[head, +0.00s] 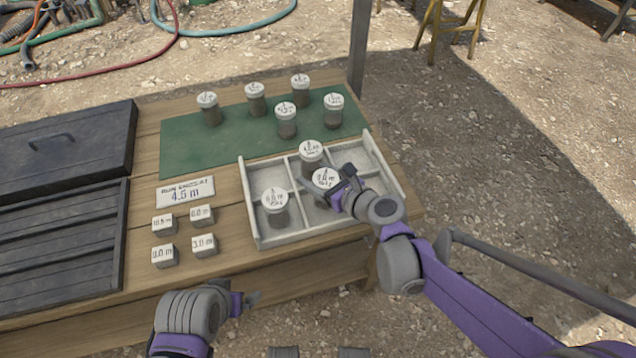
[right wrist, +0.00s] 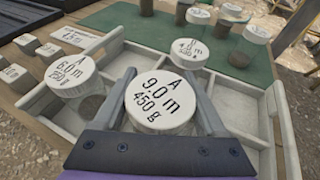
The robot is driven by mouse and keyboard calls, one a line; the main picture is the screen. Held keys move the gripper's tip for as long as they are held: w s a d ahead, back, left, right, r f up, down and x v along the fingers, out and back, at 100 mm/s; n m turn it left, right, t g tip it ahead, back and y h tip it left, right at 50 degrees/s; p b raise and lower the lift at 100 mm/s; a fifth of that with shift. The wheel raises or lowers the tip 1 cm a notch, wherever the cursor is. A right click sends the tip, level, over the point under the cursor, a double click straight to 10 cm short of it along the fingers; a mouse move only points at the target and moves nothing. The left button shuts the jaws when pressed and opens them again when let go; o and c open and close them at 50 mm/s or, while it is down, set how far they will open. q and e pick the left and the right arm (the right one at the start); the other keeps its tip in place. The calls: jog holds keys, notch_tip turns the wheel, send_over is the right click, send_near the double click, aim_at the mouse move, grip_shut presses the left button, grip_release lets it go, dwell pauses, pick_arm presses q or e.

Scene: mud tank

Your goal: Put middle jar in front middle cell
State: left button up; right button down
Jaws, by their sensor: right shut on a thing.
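My right gripper (head: 338,193) is shut on a white-lidded jar (head: 325,178), over the front middle cell of the pale divided tray (head: 252,228). In the right wrist view this jar (right wrist: 160,100) reads "A 9.0 m 450 g" and sits between the two fingers (right wrist: 162,108). Its base is hidden, so I cannot tell whether it touches the cell floor. A jar (head: 275,203) stands in the front left cell; its lid reads 6.0 m in the right wrist view (right wrist: 70,74). Another jar (head: 311,153) stands in the back middle cell. My left gripper (head: 250,299) is low, off the table's front edge; its fingers are unclear.
Several lidded jars (head: 286,118) stand on the green mat (head: 190,150) behind the tray. Small labelled blocks (head: 165,224) and a "4.5 m" sign (head: 185,192) lie left of the tray. A dark box with its lid (head: 60,150) fills the table's left.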

jog(key=shift+f, duration=1.15)
jog(key=shift+f+b, duration=0.15)
jog(key=shift+b, duration=0.2)
grip_release()
